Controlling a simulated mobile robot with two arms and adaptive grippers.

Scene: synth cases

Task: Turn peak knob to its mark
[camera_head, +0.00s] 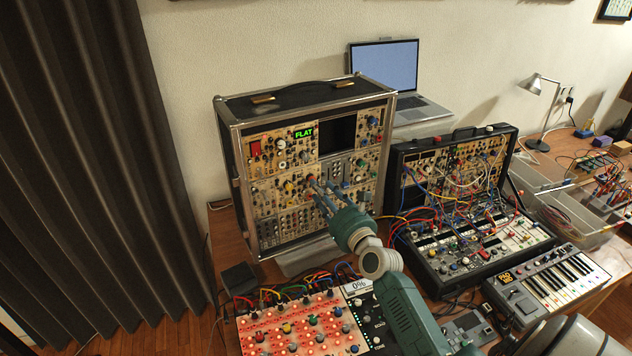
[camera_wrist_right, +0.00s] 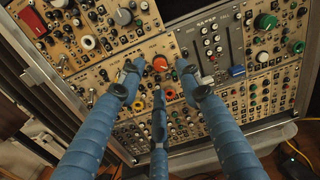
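The tall modular synth case (camera_head: 222,150) stands upright at the back of the table, its panel full of knobs. My right gripper (camera_head: 318,189) reaches its middle rows. In the right wrist view, its three blue fingers (camera_wrist_right: 160,76) are spread, with gaps between the tips. An orange-red knob (camera_wrist_right: 160,63) shows between the two upper fingertips; I cannot tell whether any finger touches it. My left gripper is not in view.
A lower synth case with patch cables (camera_head: 458,265) stands to the right. A lit red panel (camera_head: 290,325) with cables is in front. A laptop (camera_head: 385,66), desk lamp (camera_head: 535,84) and small keyboard (camera_head: 560,278) are around.

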